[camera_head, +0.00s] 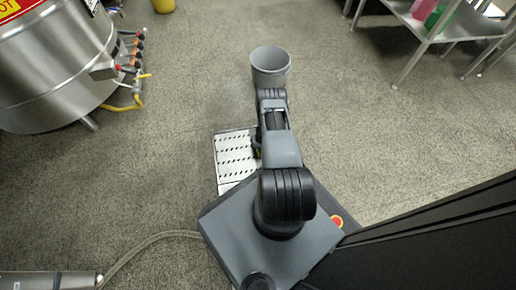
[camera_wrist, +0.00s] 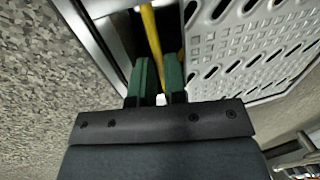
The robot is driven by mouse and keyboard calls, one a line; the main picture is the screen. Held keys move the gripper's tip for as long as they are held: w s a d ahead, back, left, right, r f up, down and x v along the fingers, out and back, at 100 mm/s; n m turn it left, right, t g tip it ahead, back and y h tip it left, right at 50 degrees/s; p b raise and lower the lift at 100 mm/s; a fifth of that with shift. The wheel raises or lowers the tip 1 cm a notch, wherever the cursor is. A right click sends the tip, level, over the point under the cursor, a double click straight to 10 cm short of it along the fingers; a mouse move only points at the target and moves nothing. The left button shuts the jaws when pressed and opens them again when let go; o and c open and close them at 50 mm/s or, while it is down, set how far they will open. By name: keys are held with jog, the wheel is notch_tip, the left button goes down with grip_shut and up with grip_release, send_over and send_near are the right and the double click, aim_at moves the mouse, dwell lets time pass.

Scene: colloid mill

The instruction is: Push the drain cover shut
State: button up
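The drain cover (camera_head: 236,155) is a pale plate with rows of dark slots, to the left of my arm in the head view. In the wrist view the slotted metal cover (camera_wrist: 262,45) fills the upper right. A dark gap (camera_wrist: 122,28) lies between it and a metal frame edge (camera_wrist: 92,35). My gripper (camera_wrist: 158,62) has two green fingers with a narrow space between them, at the dark gap. A yellow bar (camera_wrist: 150,30) shows in that space; I cannot tell whether the fingers touch it. The fingertips are hidden behind my arm in the head view.
A grey bucket (camera_head: 271,67) stands beyond my arm. A steel tank (camera_head: 55,65) with hoses and valves is at upper left. A metal shelf (camera_head: 425,30) is at upper right. A dark panel (camera_head: 430,240) borders the lower right. A hose (camera_head: 150,240) lies at lower left.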

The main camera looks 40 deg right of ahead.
grip_shut()
jog(key=shift+r, duration=0.1)
